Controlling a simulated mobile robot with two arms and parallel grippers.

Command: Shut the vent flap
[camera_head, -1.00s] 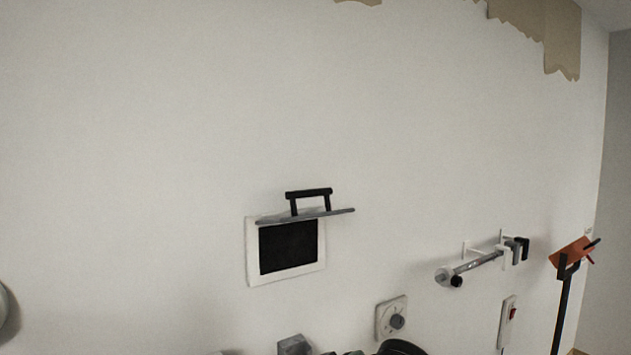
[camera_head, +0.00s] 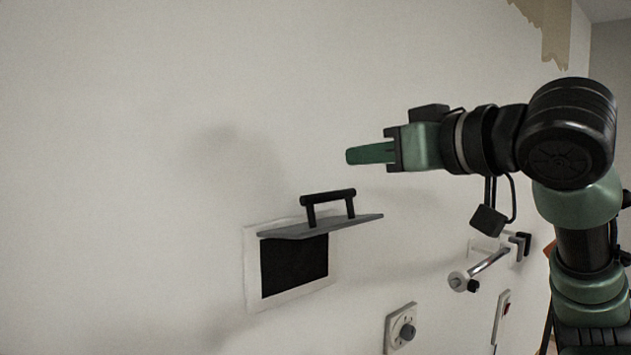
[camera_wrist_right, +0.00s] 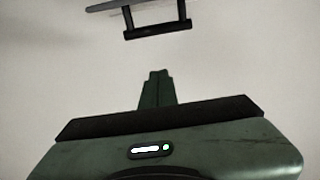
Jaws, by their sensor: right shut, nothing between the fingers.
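The vent flap (camera_head: 340,226) is a thin grey plate hinged at the top of a white wall frame (camera_head: 252,268). It stands raised and sticks out from the wall, so the dark vent opening (camera_head: 294,265) shows. A black bar handle (camera_head: 328,197) sits on top of the flap. My right gripper (camera_head: 350,156) is shut and empty, pointing left, above the flap and its handle and apart from them. In the right wrist view the closed fingers (camera_wrist_right: 157,76) point toward the handle (camera_wrist_right: 158,31) and flap edge (camera_wrist_right: 103,6). My left gripper is not in view.
A dial switch (camera_head: 401,328) is on the wall at lower right of the vent. A metal lever or rail (camera_head: 488,263) sticks out farther right, below my arm. A red rocker switch (camera_head: 506,309) is near it. The wall left of the vent is clear.

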